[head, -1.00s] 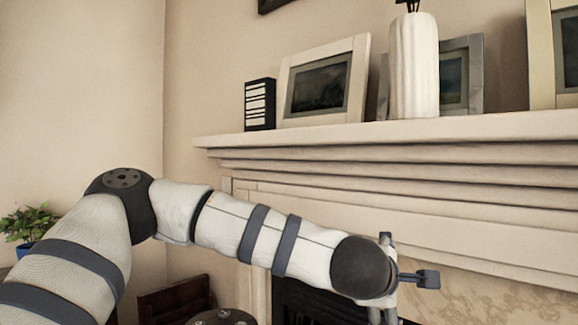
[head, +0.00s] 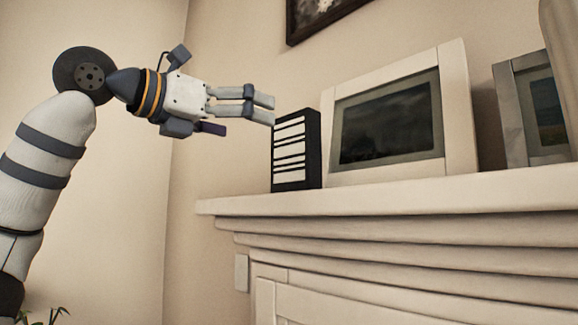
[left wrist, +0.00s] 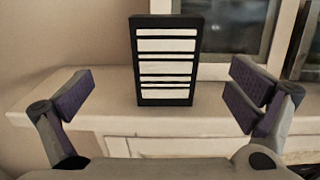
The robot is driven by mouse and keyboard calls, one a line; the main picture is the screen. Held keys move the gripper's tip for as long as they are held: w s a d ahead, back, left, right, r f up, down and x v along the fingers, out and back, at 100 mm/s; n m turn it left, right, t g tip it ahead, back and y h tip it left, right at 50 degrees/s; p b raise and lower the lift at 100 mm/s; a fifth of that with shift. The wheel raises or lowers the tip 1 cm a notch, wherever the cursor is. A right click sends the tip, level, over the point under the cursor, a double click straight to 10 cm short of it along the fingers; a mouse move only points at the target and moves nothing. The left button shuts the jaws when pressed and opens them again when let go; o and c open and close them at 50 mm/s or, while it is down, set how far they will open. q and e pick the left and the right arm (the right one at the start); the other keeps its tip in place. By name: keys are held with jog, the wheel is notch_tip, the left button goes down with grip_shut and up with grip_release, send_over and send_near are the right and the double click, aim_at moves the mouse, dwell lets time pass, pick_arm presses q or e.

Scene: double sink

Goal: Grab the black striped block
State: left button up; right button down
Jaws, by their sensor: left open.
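The black striped block (head: 296,150) stands upright at the left end of the mantel shelf, with white stripes on its face. It also shows in the left wrist view (left wrist: 167,60), upright on the shelf and between the two fingers in the picture. My left gripper (head: 265,108) is in the air to the left of the block, near its upper part, pointing right towards it. In the left wrist view my left gripper (left wrist: 160,95) has its fingers wide apart with nothing between them. My right gripper is not in view.
A white-framed picture (head: 455,110) stands on the mantel (head: 400,195) just right of the block. A grey-framed picture (head: 508,110) is further right, partly behind a pale vase (head: 562,60). A dark frame hangs on the wall above. The space left of the mantel is clear.

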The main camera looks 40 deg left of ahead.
aim_at(288, 129)
pick_arm(q)
jog(key=w, duration=0.4)
jog(key=w+d, duration=0.1)
jog(key=w, duration=0.6)
jog(key=shift+w+d+r, duration=0.35)
jog(key=shift+w+r, duration=0.05)
jog(key=shift+s+a, duration=0.1)
jog(key=c, duration=1.3)
